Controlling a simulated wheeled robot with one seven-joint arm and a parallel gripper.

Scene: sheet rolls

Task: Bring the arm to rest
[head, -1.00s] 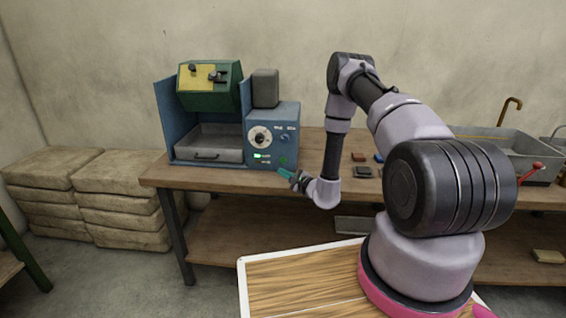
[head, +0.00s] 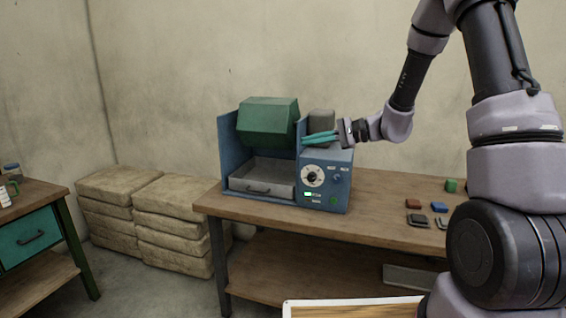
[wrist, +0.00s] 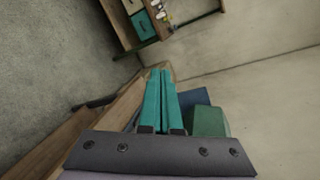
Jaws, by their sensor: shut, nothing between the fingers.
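My gripper (head: 320,138) is in front of the upper right part of the blue machine (head: 328,168) in the head view, its teal fingers pointing left. The fingers also show in the wrist view (wrist: 161,95), lying side by side and closed with nothing between them. My arm reaches in from the right, raised and bent at the elbow. The machine has a green drum-like part (head: 268,122), a grey tray (head: 262,178) and a dial (head: 313,176). I cannot tell whether the fingers touch the machine.
The machine stands on a wooden workbench (head: 385,200). Small blocks and dark pads (head: 418,220) lie on the bench to the right. Stacked sacks (head: 150,215) are on the floor at left. A table with a teal drawer (head: 30,238) stands at far left.

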